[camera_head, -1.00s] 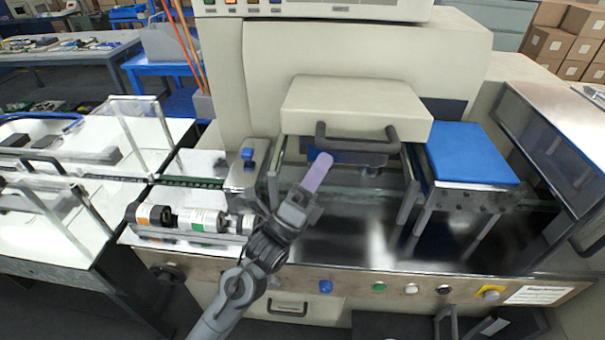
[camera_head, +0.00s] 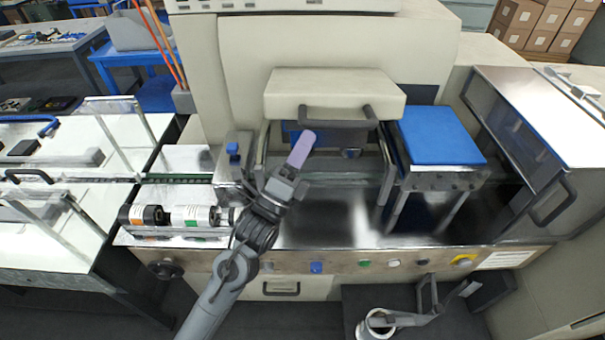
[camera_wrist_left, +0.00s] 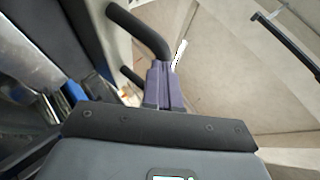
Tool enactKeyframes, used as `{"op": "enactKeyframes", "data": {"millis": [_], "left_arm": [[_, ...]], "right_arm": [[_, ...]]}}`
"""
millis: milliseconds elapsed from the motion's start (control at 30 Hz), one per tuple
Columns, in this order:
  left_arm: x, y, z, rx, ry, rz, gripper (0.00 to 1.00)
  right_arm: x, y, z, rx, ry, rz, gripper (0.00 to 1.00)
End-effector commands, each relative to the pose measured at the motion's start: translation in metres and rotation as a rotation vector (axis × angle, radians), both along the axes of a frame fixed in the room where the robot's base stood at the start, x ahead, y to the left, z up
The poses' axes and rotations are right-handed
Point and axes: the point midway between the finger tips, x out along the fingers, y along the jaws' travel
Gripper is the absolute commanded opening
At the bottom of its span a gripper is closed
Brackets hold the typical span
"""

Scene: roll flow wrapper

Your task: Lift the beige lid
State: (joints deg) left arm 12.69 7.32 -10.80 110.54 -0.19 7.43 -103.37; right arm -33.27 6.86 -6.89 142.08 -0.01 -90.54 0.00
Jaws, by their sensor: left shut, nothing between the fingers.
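The beige lid (camera_head: 335,92) is a broad block on the front of the wrapping machine, in a lowered position. Its dark bar handle (camera_head: 340,113) sticks out from the front face. My left gripper (camera_head: 301,147) is shut and empty, its purple fingers pressed together. In the head view the fingertips are just below the left end of the handle. In the left wrist view the fingers (camera_wrist_left: 163,86) are close to the dark curved handle (camera_wrist_left: 142,32). I cannot tell whether they touch it. My right gripper is not clearly seen.
A blue-topped platform (camera_head: 436,136) stands right of the lid, with a clear-sided metal guard (camera_head: 520,140) beyond. Black and white rollers (camera_head: 190,216) lie on the left. A control panel with coloured buttons (camera_head: 316,267) runs along the front. The metal bed (camera_head: 325,220) below the lid is clear.

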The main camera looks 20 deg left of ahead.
Motion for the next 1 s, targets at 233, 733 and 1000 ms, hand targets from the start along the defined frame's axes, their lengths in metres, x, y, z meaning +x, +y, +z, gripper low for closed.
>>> {"op": "enactKeyframes", "data": {"millis": [233, 733, 1000], "left_arm": [[-0.014, -0.011, -0.016, -0.003, -0.009, -0.005, 0.0], [-0.075, 0.0, -0.084, 0.004, 0.012, -0.01, 0.0], [-0.09, 0.005, -0.098, 0.003, 0.01, -0.01, 0.0]], "right_arm": [[0.0, 0.0, -0.01, 0.0, 0.0, 0.0, 0.0], [0.0, 0.0, -0.013, -0.002, 0.001, 0.002, 0.0], [0.0, 0.0, -0.012, -0.001, -0.001, 0.001, 0.0]]}}
